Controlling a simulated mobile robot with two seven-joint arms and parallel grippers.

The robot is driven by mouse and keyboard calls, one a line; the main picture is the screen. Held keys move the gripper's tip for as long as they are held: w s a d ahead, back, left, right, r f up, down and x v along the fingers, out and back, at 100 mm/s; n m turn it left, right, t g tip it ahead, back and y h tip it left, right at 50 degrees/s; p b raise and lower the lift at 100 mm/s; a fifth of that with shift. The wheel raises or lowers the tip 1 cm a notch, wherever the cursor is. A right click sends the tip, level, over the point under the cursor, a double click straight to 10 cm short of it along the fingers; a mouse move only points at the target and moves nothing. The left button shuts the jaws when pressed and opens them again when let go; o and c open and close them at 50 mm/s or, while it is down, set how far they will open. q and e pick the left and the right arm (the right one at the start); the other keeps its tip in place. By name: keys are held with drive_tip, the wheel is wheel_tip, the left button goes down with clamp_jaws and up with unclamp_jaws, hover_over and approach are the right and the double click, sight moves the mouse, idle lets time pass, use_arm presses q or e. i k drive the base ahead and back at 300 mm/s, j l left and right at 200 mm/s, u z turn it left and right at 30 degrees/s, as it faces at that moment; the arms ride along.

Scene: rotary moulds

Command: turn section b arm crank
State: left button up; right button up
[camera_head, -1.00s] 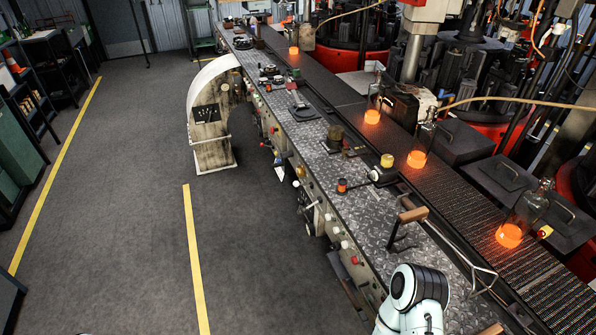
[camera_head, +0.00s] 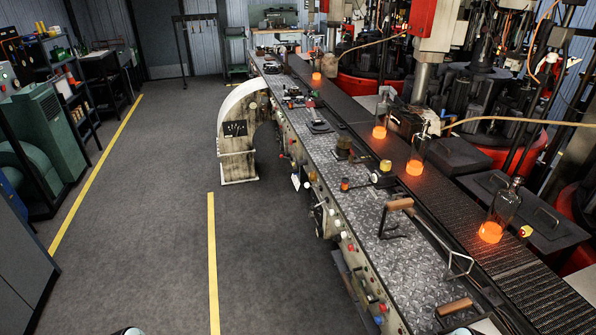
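A crank-like lever with a brown wooden handle (camera_head: 400,204) and a dark bent stem stands on the metal-plated bench top (camera_head: 372,222), right of centre. A second brown wooden handle (camera_head: 455,307) lies low at the near end of the bench, partly cut off by small white parts at the bottom edge. I see no label that tells which one is the section b arm crank. Neither of my grippers is in view. Only slivers of white, probably my arms, show at the bottom edge.
A conveyor (camera_head: 455,222) with glowing orange-bottomed bottles, one of them a near bottle (camera_head: 503,210), runs along the bench's right side. A bent metal rod (camera_head: 460,264) stands beside it. Knobs (camera_head: 352,247) line the bench's left face. The grey floor (camera_head: 160,240) at left is clear.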

sight(302, 162)
drive_tip(key=i+j+u, duration=0.2)
drive_tip(key=i, duration=0.2)
drive_tip(key=i+u, duration=0.2)
drive_tip(key=i, duration=0.15)
drive_tip(key=i+j+z, duration=0.1)
drive_tip(key=i, duration=0.4)
drive_tip(key=i+j, duration=0.15)
drive_tip(key=i, duration=0.35)
drive_tip(key=i+j+z, duration=0.15)
drive_tip(key=i, duration=0.3)
